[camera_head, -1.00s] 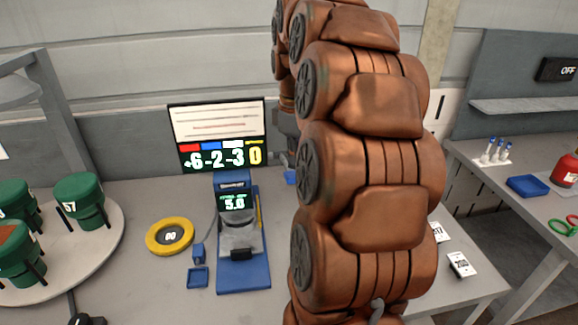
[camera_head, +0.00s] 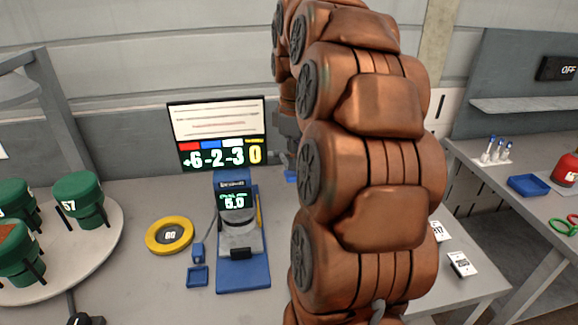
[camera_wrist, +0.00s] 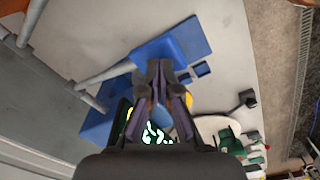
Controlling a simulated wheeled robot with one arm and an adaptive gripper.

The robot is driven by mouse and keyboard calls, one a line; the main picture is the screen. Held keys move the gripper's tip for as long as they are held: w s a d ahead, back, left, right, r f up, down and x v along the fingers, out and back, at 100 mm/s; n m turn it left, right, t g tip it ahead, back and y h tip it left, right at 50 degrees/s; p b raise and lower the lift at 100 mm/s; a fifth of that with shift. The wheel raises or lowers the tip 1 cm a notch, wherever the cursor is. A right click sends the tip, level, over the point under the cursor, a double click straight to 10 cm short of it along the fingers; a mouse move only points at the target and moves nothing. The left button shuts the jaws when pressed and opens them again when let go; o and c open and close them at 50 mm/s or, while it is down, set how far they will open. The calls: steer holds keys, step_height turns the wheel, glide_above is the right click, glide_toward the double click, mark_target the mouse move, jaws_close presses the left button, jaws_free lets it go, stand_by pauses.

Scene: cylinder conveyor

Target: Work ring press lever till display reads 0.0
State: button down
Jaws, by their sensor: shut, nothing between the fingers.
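The ring press (camera_head: 243,276) stands on the bench in the head view, with a blue base, a blue column and a grey middle part. Its small display (camera_head: 235,201) appears to read 5.0, though the first digit is not crisp. I cannot make out its lever; my arm covers the area to the right. My gripper (camera_wrist: 163,72) is shut and empty in the wrist view, its dark fingertips in front of a blue body of the press (camera_wrist: 175,42). Whether the fingers touch anything is unclear.
A sign board (camera_head: 218,135) stands behind the press. A yellow ring (camera_head: 169,236) and a small blue tray (camera_head: 198,276) lie left of it. A side bench (camera_head: 510,210) is at right.

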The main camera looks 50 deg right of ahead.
steer(key=shift+f+b, duration=3.2)
steer(key=shift+f, duration=2.8)
steer(key=shift+r+p, duration=3)
steer(key=shift+r, duration=4.95)
steer(key=shift+a, duration=0.1)
steer(key=s+a+f+m, duration=0.1)
steer(key=s+a+f, duration=0.15)
steer(key=a, duration=0.65)
steer(key=s+a+f, duration=0.1)
steer(key=a+f, duration=0.3)
steer(key=a, duration=0.4)
steer(key=s+a+f+m+g, duration=0.1)
steer(key=s+a+f+m, duration=0.2)
steer(key=s+a+f, duration=0.7)
steer(key=s, duration=0.3)
steer(key=shift+s+a+f+m+g, duration=0.2)
steer(key=shift+s+f+m+g, duration=0.1)
steer(key=shift+s+g, duration=0.1)
